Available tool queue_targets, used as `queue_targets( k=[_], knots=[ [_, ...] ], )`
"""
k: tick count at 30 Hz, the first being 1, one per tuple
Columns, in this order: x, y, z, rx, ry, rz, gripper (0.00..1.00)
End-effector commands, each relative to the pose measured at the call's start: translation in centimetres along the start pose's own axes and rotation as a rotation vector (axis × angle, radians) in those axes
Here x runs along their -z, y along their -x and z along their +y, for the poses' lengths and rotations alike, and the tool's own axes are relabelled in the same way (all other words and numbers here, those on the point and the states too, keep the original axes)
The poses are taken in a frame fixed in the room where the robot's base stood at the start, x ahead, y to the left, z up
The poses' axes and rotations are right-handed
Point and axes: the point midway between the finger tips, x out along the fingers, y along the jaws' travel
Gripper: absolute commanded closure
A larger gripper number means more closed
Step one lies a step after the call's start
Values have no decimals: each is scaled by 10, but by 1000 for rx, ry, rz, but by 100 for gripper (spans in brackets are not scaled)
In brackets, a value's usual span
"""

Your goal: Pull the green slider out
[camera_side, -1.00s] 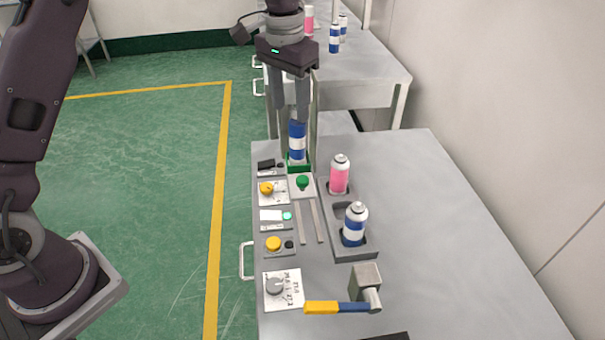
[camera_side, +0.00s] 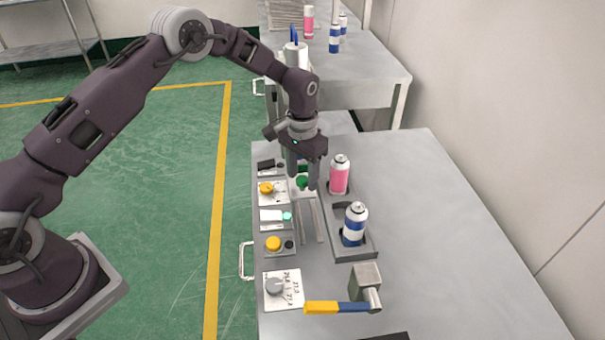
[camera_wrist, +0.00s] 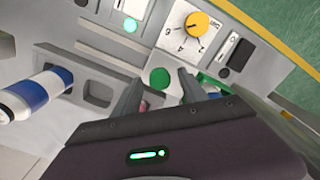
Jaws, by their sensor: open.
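The green knob (camera_side: 302,182) of the slider stands on a pale plate near the far end of the bench. It also shows in the wrist view as a round green top (camera_wrist: 160,78). My gripper (camera_side: 303,184) is open and points down over it, with one finger on each side of the knob. In the wrist view my gripper (camera_wrist: 158,90) has its fingertips beside the knob, and I cannot tell whether they touch it. The green holder behind is mostly hidden by my gripper; a bit of green (camera_wrist: 209,86) shows past a finger.
A grey rack (camera_side: 368,250) to the right holds a pink can (camera_side: 340,175) close to my gripper and a blue-white can (camera_side: 354,225). Two rails (camera_side: 310,221) run toward the near side. A yellow dial (camera_side: 266,188) sits left. A blue-yellow lever (camera_side: 335,307) lies nearer.

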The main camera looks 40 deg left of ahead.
Motion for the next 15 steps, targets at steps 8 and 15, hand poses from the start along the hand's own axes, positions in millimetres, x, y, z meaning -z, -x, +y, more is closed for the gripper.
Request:
queue_targets(
  k=[8, 15],
  knots=[
    [0, -1, 0, 0, 0, 0, 56],
    [0, -1, 0, 0, 0, 0, 100]
  ],
)
